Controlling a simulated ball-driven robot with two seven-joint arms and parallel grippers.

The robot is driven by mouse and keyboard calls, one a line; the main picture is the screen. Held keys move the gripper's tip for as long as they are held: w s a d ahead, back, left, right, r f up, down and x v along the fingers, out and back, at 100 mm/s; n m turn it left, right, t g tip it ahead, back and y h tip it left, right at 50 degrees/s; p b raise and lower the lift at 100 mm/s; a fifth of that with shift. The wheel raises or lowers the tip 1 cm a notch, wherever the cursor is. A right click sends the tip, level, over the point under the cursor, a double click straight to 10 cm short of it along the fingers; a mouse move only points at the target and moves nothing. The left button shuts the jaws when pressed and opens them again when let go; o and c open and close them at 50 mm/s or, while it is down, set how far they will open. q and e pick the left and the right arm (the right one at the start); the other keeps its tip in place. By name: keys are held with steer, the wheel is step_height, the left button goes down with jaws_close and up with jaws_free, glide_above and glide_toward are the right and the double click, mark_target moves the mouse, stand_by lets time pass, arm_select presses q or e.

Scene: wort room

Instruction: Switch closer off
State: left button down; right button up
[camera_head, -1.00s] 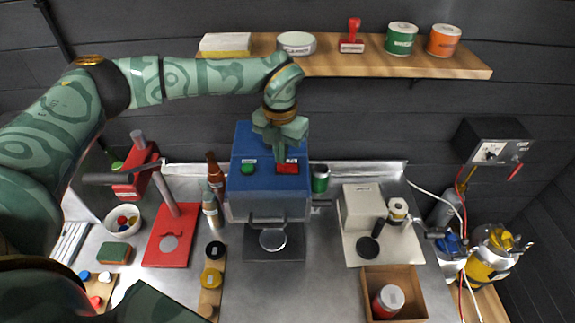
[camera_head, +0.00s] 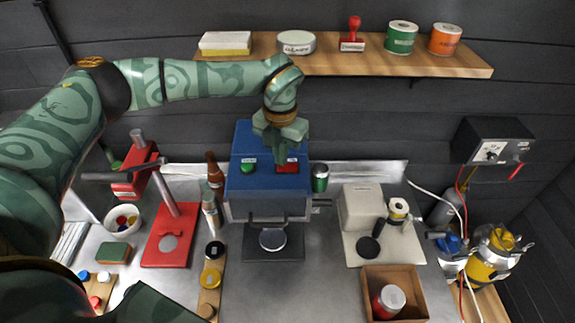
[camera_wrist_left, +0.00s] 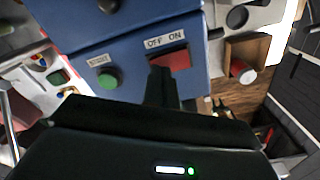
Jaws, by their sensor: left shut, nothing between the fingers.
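The closer (camera_head: 262,190) is a blue box with a grey front, standing on the steel bench. On its blue top are a green round button (camera_head: 249,169) and a red rocker switch (camera_head: 291,168). In the left wrist view the green button (camera_wrist_left: 110,78) has a START label, and the red switch (camera_wrist_left: 179,61) has an OFF ON label. My left gripper (camera_head: 281,160) is shut and empty, pointing down at the red switch. In the wrist view its fingertips (camera_wrist_left: 162,72) cover the left, OFF-side part of the switch. Contact cannot be told. My right gripper is not in view.
A wooden shelf (camera_head: 380,62) with tins and a stamp hangs behind. A red press (camera_head: 166,240) and bottles stand left of the closer. A green can (camera_head: 320,178), a beige device (camera_head: 361,206) and a wooden box (camera_head: 412,287) are to the right.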

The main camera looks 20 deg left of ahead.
arm_select(q)
steer(key=shift+f+b, duration=0.35)
steer(key=shift+f, duration=0.2)
step_height(320, 180, up, 7)
steer(key=p, duration=0.5)
steer(key=shift+r+p, duration=0.1)
steer(key=shift+p, duration=0.3)
stand_by(0.4)
